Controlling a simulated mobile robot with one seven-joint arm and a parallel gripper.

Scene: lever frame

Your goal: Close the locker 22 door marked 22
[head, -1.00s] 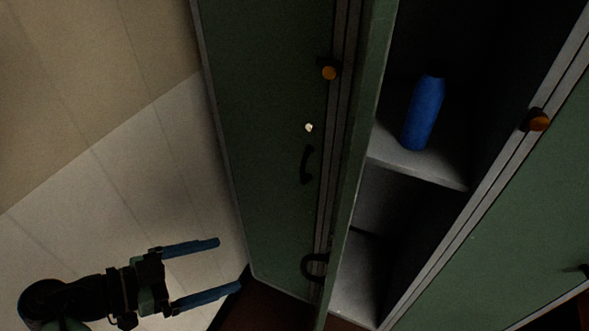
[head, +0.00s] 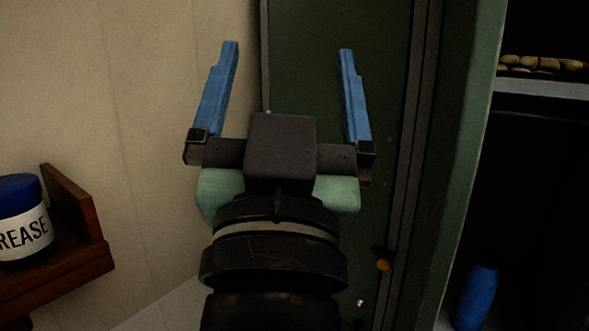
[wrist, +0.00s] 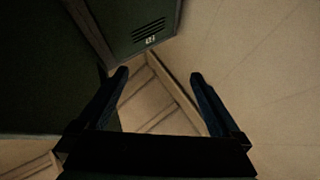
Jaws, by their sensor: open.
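A green locker door (head: 468,150) stands open in the head view, seen nearly edge-on. It is at the left side of an open locker compartment (head: 535,170). Its number is not visible there, so I cannot confirm it is 22. My gripper (head: 288,48) is open and empty, fingers pointing up in the picture, left of this door and in front of a shut green locker front. In the wrist view my gripper (wrist: 160,74) has nothing between its fingers. A vented green panel (wrist: 130,20) there carries a small number plate (wrist: 150,40), too small to read surely.
A blue bottle (head: 477,297) stands inside the open locker, below a shelf (head: 545,88) bearing several tan items. A grease tub (head: 22,225) sits on a brown wooden shelf (head: 75,262) at the left. The pale wall (head: 130,90) between is bare.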

